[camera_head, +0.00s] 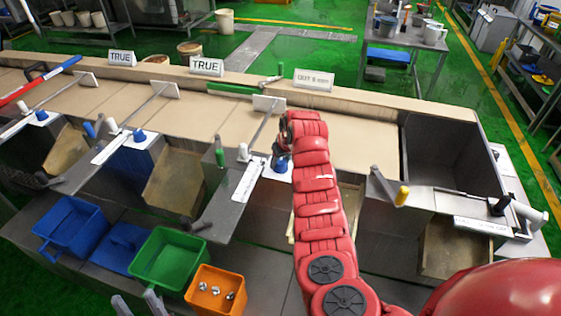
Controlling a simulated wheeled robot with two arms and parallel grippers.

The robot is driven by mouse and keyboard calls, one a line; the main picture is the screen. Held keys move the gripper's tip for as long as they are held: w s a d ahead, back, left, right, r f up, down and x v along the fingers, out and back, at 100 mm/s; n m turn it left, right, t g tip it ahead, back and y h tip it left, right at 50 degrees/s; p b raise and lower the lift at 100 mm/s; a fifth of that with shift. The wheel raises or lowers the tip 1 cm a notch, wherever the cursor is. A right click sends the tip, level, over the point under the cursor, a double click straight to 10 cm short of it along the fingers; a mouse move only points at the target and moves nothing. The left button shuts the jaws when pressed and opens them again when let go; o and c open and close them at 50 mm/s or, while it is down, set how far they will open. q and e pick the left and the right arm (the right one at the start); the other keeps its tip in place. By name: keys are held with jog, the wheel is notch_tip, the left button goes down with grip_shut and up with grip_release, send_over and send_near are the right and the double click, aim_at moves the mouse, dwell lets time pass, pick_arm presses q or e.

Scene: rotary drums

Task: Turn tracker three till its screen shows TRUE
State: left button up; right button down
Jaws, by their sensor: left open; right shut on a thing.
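Three small white screens stand along the back ledge. The left screen (122,58) and the middle screen (206,67) read TRUE. The right screen (313,79) shows a different text, seemingly LEFT and a small number of mm, too small to read surely. Below it a white plate on a rod (268,104) stands over the beige belt. My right gripper (282,158) is shut on a blue knob (281,166) at the front edge of that station; the arm hides part of it. My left gripper (138,304) is open and empty at the bottom edge, in front of the bins.
A blue bin (72,228), a green bin (168,260) and an orange bin (217,291) with metal pieces stand on the low front shelf. Other blue knobs (139,135) and levers (388,186) stick up along the front edge. An open dark chute (440,150) is at right.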

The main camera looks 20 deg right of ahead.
jog(key=m+h+b, duration=0.1)
jog(key=m+b, duration=0.1)
jog(key=b, duration=0.1)
jog(key=m+h+b, duration=0.1)
jog(key=m+b, duration=0.1)
jog(key=b, duration=0.1)
jog(key=m+b, duration=0.3)
jog(key=shift+f+h, duration=0.25)
jog(key=shift+h, duration=0.15)
jog(key=shift+r+m+g+h+b, duration=0.1)
jog(key=shift+m+g+h+b, duration=0.25)
jog(key=shift+m+b, duration=0.55)
jog(key=shift+r+m+g+h+b, duration=0.2)
jog(key=shift+m+b, duration=0.15)
jog(key=shift+m, duration=0.35)
jog(key=shift+r+m+g+h+b, duration=0.15)
jog(key=shift+m+b, duration=0.2)
jog(key=shift+m, duration=0.35)
jog(key=shift+f, duration=0.15)
jog(key=shift+c, duration=1.4)
grip_release()
